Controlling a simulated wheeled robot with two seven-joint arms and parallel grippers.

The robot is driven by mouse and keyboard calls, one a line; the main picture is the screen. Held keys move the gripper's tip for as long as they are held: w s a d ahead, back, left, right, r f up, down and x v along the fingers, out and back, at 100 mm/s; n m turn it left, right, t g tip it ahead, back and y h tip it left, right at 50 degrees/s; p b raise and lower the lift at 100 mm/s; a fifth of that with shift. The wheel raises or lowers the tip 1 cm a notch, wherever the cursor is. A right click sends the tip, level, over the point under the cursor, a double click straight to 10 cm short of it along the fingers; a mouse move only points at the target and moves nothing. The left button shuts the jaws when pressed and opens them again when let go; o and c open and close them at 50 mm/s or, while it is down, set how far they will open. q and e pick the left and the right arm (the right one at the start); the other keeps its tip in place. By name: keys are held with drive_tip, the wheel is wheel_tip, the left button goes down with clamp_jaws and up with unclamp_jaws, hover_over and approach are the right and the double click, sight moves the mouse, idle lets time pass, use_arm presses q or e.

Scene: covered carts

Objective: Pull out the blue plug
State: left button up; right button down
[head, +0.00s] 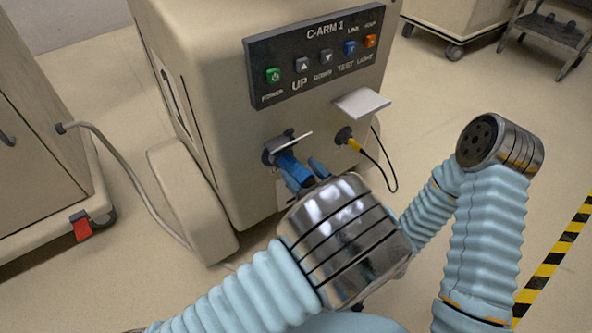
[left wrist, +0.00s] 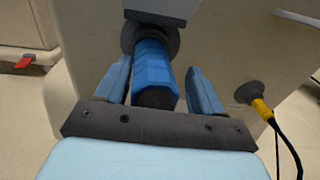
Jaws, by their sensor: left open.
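The blue plug (head: 290,167) sits in a dark round socket (head: 270,152) on the front of the C-arm cart (head: 228,120), under a raised flap. In the left wrist view the plug (left wrist: 152,66) points toward me, with a dark rear end. My left gripper (head: 303,172) is open at the plug. In the left wrist view its two blue fingers (left wrist: 157,68) stand on either side of the plug, with a visible gap on the right and a smaller one on the left. My right gripper is not in view.
A button panel (head: 320,58) is above. Another cart (head: 40,150) stands at the left, with a grey cable. Open floor lies at the right.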

use_arm(q)
drive_tip(key=a, duration=0.1)
drive_tip(key=w, duration=0.1)
drive_tip(key=a+y, duration=0.1)
drive_tip(key=shift+w+a+r+n, duration=0.15)
drive_tip(key=shift+a+r+n, duration=0.1)
drive_tip(key=shift+a+n, duration=0.1)
drive_tip(key=shift+s+a+f+g, duration=0.1)
drive_tip(key=shift+s+a+g, duration=0.2)
drive_tip(key=shift+a, duration=0.2)
drive_tip(key=shift+s+a+p, duration=0.15)
drive_tip(key=shift+a+p, duration=0.1)
drive_tip(key=shift+p, duration=0.1)
drive_tip(key=shift+c, duration=0.3)
clamp_jaws()
drive_tip(key=p, duration=0.1)
approach(279, 162)
drive_tip(key=shift+w+a+f, duration=0.45)
drive_tip(key=shift+w+f, duration=0.05)
idle(0.6)
